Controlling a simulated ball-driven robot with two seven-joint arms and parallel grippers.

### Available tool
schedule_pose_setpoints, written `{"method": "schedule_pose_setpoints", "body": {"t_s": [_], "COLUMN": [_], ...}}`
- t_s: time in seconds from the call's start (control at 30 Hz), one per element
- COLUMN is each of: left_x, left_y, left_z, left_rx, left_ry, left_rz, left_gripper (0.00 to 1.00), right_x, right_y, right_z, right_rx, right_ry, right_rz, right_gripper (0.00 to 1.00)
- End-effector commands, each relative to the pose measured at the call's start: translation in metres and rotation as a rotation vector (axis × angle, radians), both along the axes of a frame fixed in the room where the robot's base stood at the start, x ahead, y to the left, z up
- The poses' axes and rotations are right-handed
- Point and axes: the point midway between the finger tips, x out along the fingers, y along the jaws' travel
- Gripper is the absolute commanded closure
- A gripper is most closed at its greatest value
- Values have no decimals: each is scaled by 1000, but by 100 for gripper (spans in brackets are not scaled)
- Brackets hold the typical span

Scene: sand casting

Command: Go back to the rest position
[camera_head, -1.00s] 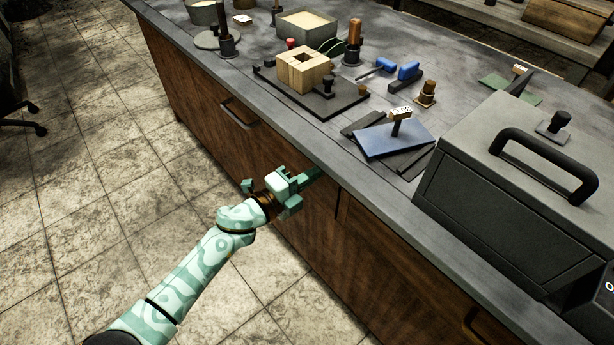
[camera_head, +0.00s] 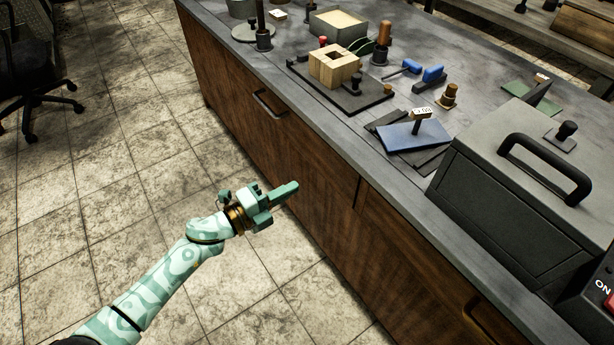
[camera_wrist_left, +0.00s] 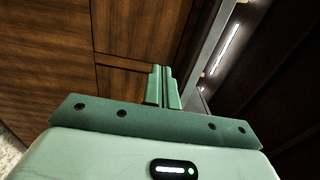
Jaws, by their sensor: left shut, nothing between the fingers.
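My left gripper (camera_head: 285,192) is over the floor in front of the bench, below the level of the bench top. Its fingers point toward the wooden bench front (camera_head: 318,170), with a gap between them and the bench. In the left wrist view the two fingers (camera_wrist_left: 163,88) are together with nothing between them, in front of brown wood panels (camera_wrist_left: 140,40). My right gripper is in neither view.
The grey bench top (camera_head: 330,118) holds a wooden block mould (camera_head: 334,68) on a black plate, a blue plate (camera_head: 412,136) with a tagged handle, blue-handled tools (camera_head: 432,74) and a grey lidded box (camera_head: 530,190). An office chair (camera_head: 40,85) stands far left. Tiled floor (camera_head: 110,190) is open.

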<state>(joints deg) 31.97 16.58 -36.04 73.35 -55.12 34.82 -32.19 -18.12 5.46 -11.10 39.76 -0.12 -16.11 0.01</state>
Motion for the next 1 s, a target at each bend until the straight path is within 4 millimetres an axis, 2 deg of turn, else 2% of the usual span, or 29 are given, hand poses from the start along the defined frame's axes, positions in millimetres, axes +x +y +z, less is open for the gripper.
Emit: {"method": "schedule_pose_setpoints", "body": {"t_s": [0.3,0.4,0.47,0.53,0.57,0.6,0.67,0.7,0.77,0.8,0.87,0.9,0.97,1.0], "left_x": [-5,1,15,32,32,27,8,-9,-40,-64,-104,-133,-180,-212], "left_y": [7,12,28,60,75,95,121,137,158,170,186,195,206,212], "left_z": [-1,-5,-18,-44,-64,-94,-140,-169,-211,-236,-272,-293,-322,-339], "left_rx": [-1,-18,-46,-100,-127,-161,-204,-227,-254,-266,-280,-286,-290,-291], "left_ry": [4,55,144,287,367,474,629,724,858,941,1059,1133,1242,1310], "left_rz": [-1,42,135,292,367,464,601,684,801,873,978,1044,1140,1202], "left_gripper": [100,100,100,100,100,100,100,100,100,100,100,100,100,100], "right_x": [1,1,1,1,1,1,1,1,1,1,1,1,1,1], "right_y": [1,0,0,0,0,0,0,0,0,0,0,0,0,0], "right_z": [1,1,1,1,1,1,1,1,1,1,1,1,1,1], "right_rx": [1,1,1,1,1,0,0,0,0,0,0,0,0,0], "right_ry": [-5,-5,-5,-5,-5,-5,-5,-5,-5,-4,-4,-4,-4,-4], "right_rz": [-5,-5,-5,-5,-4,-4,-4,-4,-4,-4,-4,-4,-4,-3], "right_gripper": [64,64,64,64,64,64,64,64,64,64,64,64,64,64]}}
